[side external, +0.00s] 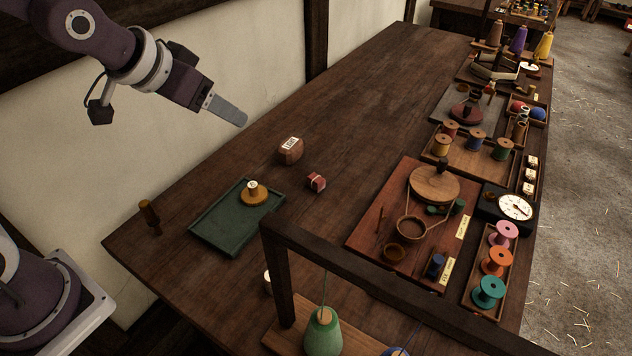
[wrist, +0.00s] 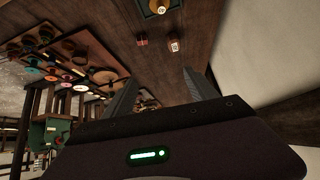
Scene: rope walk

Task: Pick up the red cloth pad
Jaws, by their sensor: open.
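The red cloth pad (side external: 316,182) is a small red bundle with a pale band, lying on the dark wooden table in the side view. It also shows small near the top of the wrist view (wrist: 142,41). My gripper (side external: 240,119) hangs in the air above the table, up and to the left of the pad in the side view, well apart from it. In the wrist view my gripper (wrist: 160,76) has its two fingers spread, with nothing between them.
A brown block with a white label (side external: 291,150) lies close behind the pad. A green tray (side external: 215,229) holding a yellow spool (side external: 254,197) is at left. A reddish board (side external: 371,237) with a round wooden disc is at right. A dark wooden frame (side external: 370,275) stands in front.

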